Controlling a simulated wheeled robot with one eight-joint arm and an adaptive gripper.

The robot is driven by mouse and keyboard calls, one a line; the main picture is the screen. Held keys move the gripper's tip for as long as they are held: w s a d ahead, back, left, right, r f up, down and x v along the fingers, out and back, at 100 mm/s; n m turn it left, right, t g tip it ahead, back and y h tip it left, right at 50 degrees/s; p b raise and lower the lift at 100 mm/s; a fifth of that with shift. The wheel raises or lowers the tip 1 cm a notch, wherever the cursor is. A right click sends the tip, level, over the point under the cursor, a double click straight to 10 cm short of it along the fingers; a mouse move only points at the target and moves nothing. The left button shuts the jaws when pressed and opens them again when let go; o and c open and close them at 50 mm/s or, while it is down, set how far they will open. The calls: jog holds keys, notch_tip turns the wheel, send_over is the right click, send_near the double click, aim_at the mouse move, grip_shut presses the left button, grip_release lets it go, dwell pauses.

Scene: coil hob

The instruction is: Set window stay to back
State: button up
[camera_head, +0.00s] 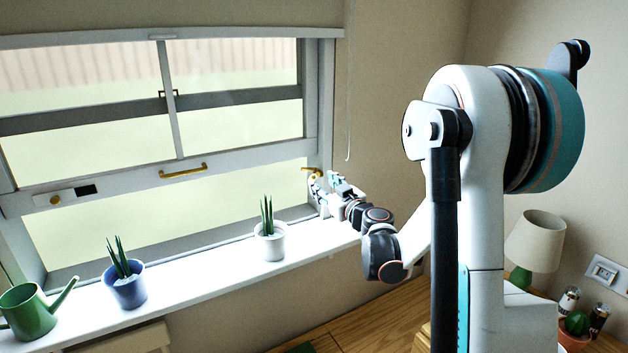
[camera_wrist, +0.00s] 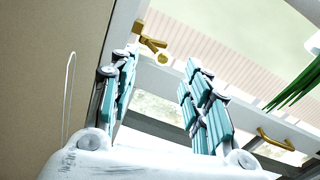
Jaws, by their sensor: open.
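A brass fitting (camera_head: 311,170), which looks like the window stay, is at the right end of the window's lower rail. In the wrist view the brass fitting (camera_wrist: 150,43) shows a short bar and a round pale-gold end, ahead of my fingers. My gripper (camera_head: 328,181) is beside it at the right window jamb and partly hides it in the head view. In the wrist view my gripper (camera_wrist: 160,68) is open, with its two teal-padded fingers apart and nothing between them. I cannot tell whether a finger touches the fitting.
A brass handle (camera_head: 183,171) and a slotted plate with a brass knob (camera_head: 55,200) are farther left on the rail. A white-potted plant (camera_head: 270,242), blue-potted plant (camera_head: 125,286) and green watering can (camera_head: 30,309) stand on the sill (camera_head: 205,276). A cord (camera_head: 348,120) hangs right of the window.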

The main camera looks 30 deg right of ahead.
aim_at(314, 174)
jog(key=w+b, duration=0.1)
jog(key=w, duration=0.6)
jog(key=shift+c, duration=0.6)
jog(key=c, duration=0.9)
